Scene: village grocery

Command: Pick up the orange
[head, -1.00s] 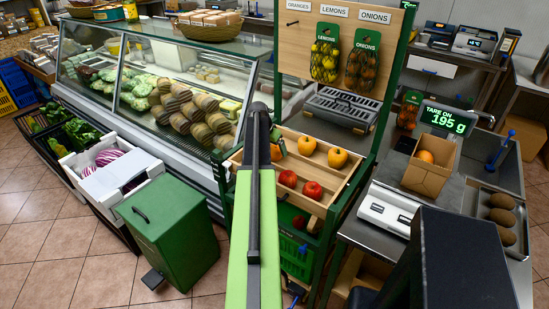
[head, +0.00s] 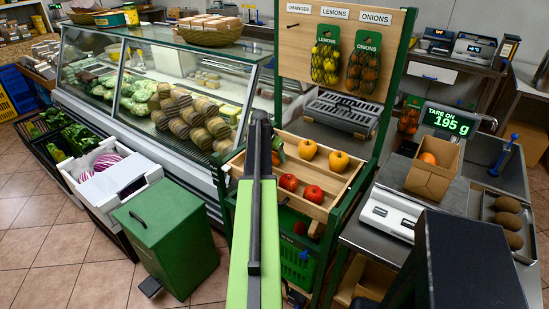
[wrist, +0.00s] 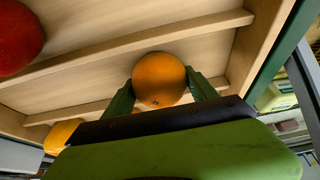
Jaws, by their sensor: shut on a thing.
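In the wrist view the orange (wrist: 159,79) sits between the two dark green fingers of my gripper (wrist: 161,92), which is shut on it. Wooden slats of the sloping tray show behind it; I cannot tell whether it touches them. In the head view my gripper (head: 277,148) is at the left part of the wooden fruit tray (head: 330,207), and my own arm hides most of the held orange. Two yellow-orange fruits (head: 307,149) lie in the tray to the right of my gripper.
Two red fruits (head: 313,193) lie lower in the tray. An open cardboard box (head: 430,181) with an orange fruit inside stands on the scale at right, its display reading 195 g. The glass counter (head: 130,85) is at left. A green bin (head: 165,240) stands on the floor.

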